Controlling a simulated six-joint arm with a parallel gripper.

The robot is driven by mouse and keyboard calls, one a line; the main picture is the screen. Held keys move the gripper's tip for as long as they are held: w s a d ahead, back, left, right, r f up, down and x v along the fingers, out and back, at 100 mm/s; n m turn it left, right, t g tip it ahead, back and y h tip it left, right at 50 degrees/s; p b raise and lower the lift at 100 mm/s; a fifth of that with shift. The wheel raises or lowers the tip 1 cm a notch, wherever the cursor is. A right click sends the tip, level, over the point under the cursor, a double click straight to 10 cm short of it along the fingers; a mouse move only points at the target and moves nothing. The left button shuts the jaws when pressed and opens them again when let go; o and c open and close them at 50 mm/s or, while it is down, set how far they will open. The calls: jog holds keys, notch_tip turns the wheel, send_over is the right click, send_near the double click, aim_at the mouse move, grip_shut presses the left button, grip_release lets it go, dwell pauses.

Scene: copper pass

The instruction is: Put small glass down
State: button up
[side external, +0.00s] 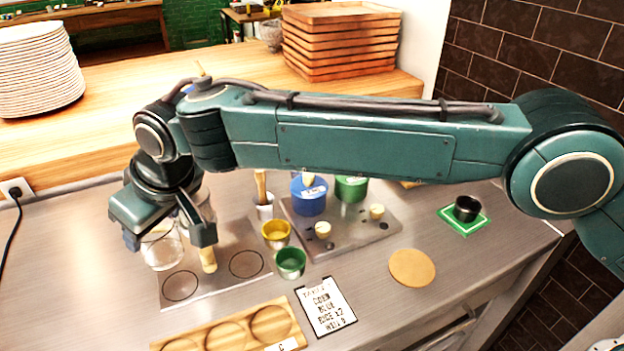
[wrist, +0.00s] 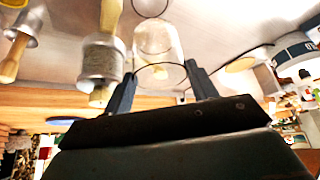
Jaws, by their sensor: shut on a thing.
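The small clear glass (side external: 162,248) is between the two fingers of my gripper (side external: 168,232), which is shut on it. In the wrist view, the glass (wrist: 158,38) sits between the dark fingertips (wrist: 162,82), its round rim facing the camera. In the side view its base is close to the left edge of a grey mat (side external: 213,279) with two dark circle outlines (side external: 180,286). I cannot tell whether the base touches the surface. My gripper hides part of the glass and the area behind it.
A wooden-handled tool (side external: 207,260) stands just right of my gripper. Yellow (side external: 276,233) and green (side external: 290,262) cups stand right of the mat. A wooden tray with round hollows (side external: 228,330) lies in front. The metal counter left of the glass is clear.

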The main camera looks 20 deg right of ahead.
aim_at(170, 259)
jog(key=shift+f, duration=2)
jog(key=shift+f, duration=0.1)
jog(key=shift+f, duration=1.85)
jog(key=shift+f, duration=0.15)
jog(key=o, duration=1.2)
